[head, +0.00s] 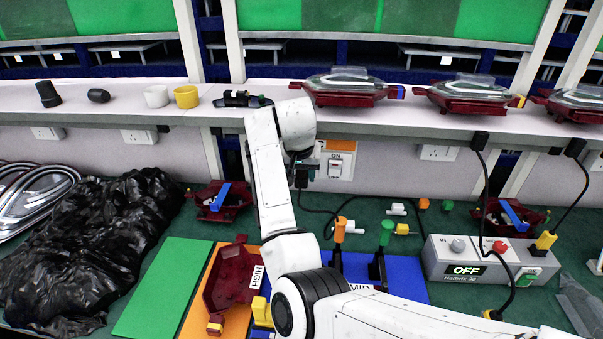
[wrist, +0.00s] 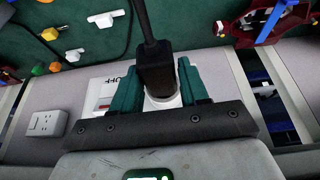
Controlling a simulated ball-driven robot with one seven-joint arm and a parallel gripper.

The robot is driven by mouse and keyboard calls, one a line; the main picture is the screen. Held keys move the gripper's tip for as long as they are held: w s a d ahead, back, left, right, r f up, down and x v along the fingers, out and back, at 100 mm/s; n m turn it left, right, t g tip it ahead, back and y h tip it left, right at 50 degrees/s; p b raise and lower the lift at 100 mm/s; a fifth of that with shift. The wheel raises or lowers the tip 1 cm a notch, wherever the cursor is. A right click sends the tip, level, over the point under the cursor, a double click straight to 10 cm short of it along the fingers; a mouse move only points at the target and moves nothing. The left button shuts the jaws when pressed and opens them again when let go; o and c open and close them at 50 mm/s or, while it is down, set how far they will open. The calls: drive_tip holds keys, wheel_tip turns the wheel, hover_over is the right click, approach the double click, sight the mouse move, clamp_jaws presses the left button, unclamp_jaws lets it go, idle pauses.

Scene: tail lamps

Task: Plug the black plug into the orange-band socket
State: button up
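The orange-band socket (head: 335,166) is a white wall plate marked ON below the shelf, with an orange strip (head: 341,146) above it. In the wrist view the white plate with a red mark (wrist: 100,97) shows left of my gripper (wrist: 157,90). The green fingers are closed around the black plug (wrist: 156,68), whose cable runs up in that view. A white round part shows behind the plug. In the head view the black plug (head: 302,178) is at the plate's left side, and my arm hides most of the gripper. I cannot tell whether the plug is seated.
The shelf (head: 215,112) above holds cups and red tail lamps (head: 345,90). A grey control box (head: 475,262) showing OFF stands at the right, with other plugs (head: 479,139) on cables. A crumpled black bag (head: 90,235) lies at the left. A green mat (head: 160,290) is bare.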

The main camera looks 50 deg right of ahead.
drive_tip(key=o, duration=0.4)
drive_tip(key=shift+o, duration=0.2)
drive_tip(key=b+v, duration=0.1)
drive_tip(key=v, duration=0.9)
drive_tip(key=shift+a+r, duration=0.15)
drive_tip(key=shift+r, duration=0.15)
